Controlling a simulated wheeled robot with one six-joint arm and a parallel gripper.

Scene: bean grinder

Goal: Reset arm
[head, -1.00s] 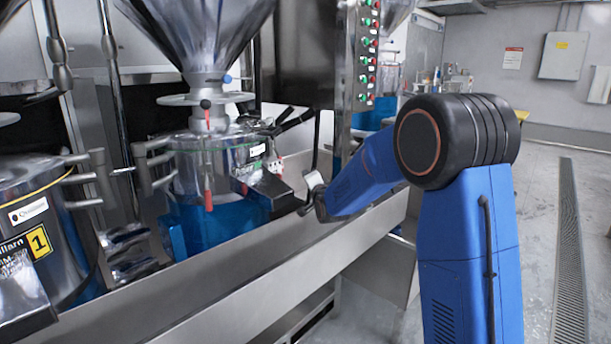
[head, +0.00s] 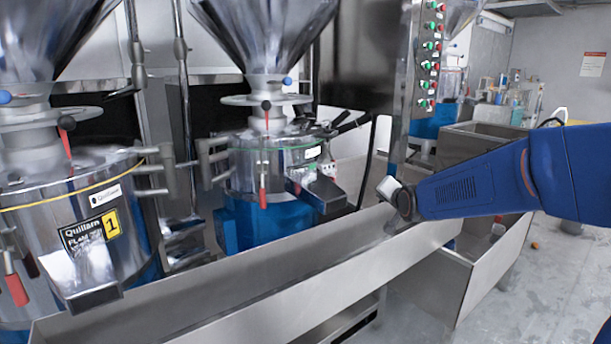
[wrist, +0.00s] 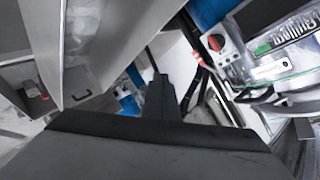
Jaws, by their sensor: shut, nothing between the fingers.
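The fingers are not clear there. In the wrist view my dark gripper (wrist: 162,95) is shut and empty, pointing away from the camera. The middle grinder (head: 268,165), with a steel hopper and blue base, stands left of the wrist end. Part of a machine with a red knob (wrist: 215,42) shows right of the fingers in the wrist view.
Another grinder (head: 85,215) with a yellow number 1 label stands at the left. A control post (head: 430,55) with red and green buttons rises behind my wrist. An open steel bin (head: 480,265) is below my arm.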

